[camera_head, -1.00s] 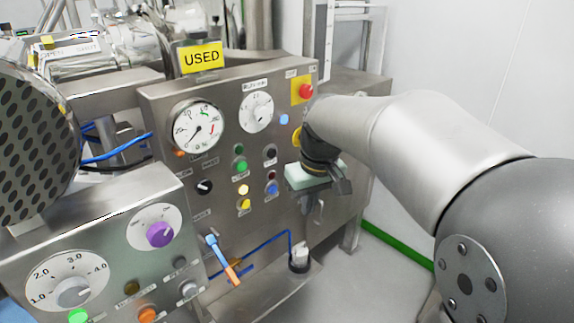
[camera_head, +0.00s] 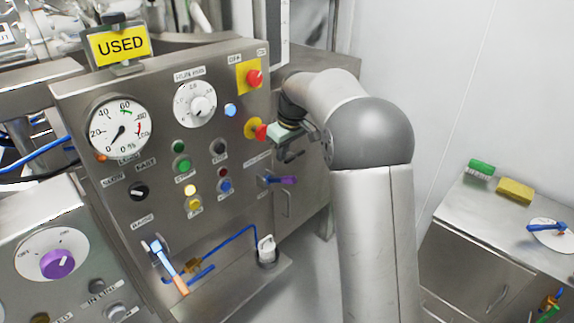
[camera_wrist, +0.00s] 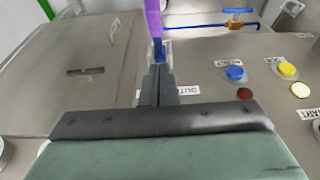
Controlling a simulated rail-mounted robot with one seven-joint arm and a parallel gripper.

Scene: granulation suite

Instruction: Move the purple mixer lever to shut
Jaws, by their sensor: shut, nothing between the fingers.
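The purple mixer lever (camera_head: 288,180) is on the lower right of the steel control panel in the head view. Its blue root is at the panel and its purple grip points right, roughly level. In the wrist view the purple grip (camera_wrist: 153,18) stands at the top middle, just beyond my fingertips. My gripper (camera_head: 290,153) is just above the lever in the head view. In the wrist view my gripper (camera_wrist: 158,75) has its fingers together and empty, close to the lever's blue part. I cannot tell whether they touch.
A red stop button (camera_head: 254,78) and a red-and-yellow knob (camera_head: 257,130) are near my arm. A blue-and-orange lever (camera_head: 165,265) is lower left. A purple knob (camera_head: 58,264) is on another panel. A steel cabinet (camera_head: 470,260) stands right.

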